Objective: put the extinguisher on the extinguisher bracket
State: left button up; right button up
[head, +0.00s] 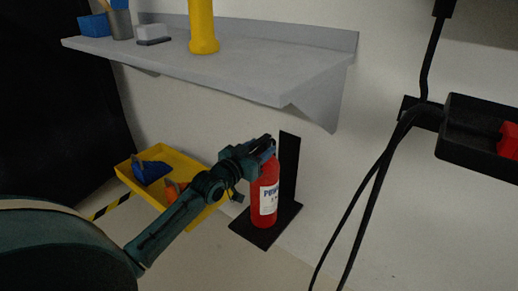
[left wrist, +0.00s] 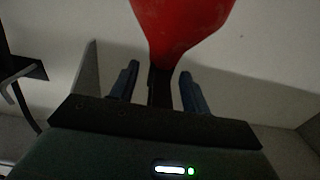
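The red extinguisher (head: 264,203) with a white label stands upright over the base plate of the black extinguisher bracket (head: 289,165), in front of its tall back plate. It appears to rest on the plate. My left gripper (head: 268,146) is at the extinguisher's top and hides its head and handle. In the left wrist view, the red body (left wrist: 183,25) tapers toward a dark part between the two blue fingers (left wrist: 160,88). The fingers are apart, with a gap on each side of that part. My right gripper is not in view.
A grey shelf (head: 250,75) with a yellow cylinder (head: 203,28) overhangs behind the arm. A yellow tray (head: 190,160) holding blue and orange items lies left of the bracket. Black cables (head: 375,175) hang at the right, near a black bin (head: 475,150).

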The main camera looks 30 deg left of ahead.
pick_arm(q)
jog(key=shift+r, duration=0.15)
jog(key=shift+s, duration=0.2)
jog(key=s+p, duration=0.4)
jog(key=s, duration=0.7)
jog(key=s+d+r+m+h, duration=0.1)
jog(key=s+d+m+h, duration=0.1)
jog(key=s+d, duration=0.3)
jog(key=s+d+r+m+h, duration=0.1)
jog(key=s+d, duration=0.4)
jog(key=d, duration=0.7)
jog(key=s+d+r+m+h, duration=0.1)
jog(key=s+d+m+h, duration=0.2)
jog(key=d, duration=0.5)
jog(key=shift+s+d+m+h, duration=0.3)
jog(key=shift+s+h, duration=0.4)
jog(key=shift+s, duration=0.4)
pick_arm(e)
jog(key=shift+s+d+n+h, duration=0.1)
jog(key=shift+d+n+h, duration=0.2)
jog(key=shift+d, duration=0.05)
pick_arm(q)
jog(key=shift+f, duration=0.1)
